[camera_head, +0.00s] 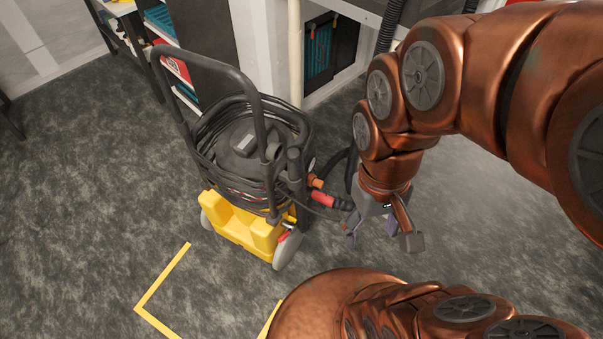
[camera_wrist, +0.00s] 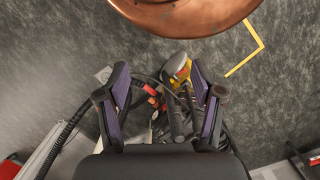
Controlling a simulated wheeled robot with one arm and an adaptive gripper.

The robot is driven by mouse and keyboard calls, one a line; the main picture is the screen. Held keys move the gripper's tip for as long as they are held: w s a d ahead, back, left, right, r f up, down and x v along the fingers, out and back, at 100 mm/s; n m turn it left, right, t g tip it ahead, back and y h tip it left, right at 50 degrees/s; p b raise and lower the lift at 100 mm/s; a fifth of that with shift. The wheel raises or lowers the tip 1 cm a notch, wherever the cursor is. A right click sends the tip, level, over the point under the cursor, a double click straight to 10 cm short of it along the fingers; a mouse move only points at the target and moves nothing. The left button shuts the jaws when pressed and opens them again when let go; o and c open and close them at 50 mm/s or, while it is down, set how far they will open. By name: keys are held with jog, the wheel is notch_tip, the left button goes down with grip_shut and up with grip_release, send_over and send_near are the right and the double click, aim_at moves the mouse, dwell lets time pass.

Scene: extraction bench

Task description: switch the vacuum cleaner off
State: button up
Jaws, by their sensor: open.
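The vacuum cleaner (camera_head: 238,228) stands on the carpet left of my arm in the head view. It has a yellow base, grey wheels, a black body wrapped in cable and a tall black push handle. Orange and red hose fittings (camera_head: 322,199) stick out on its right side. My gripper (camera_head: 372,236) points down to the right of these fittings, apart from the vacuum. In the wrist view the gripper (camera_wrist: 162,105) is open and empty, with the vacuum's yellow base (camera_wrist: 181,72) and black handle beyond the fingers. I cannot make out the power switch.
A shelf unit (camera_head: 212,50) with coloured items stands behind the vacuum. A black hose (camera_head: 391,25) runs down by the wall at the back. Yellow tape (camera_head: 160,278) marks the carpet in front. The carpet at the left is clear.

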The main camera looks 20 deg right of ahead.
jog(key=shift+c, duration=0.3)
grip_shut()
dwell(1.3)
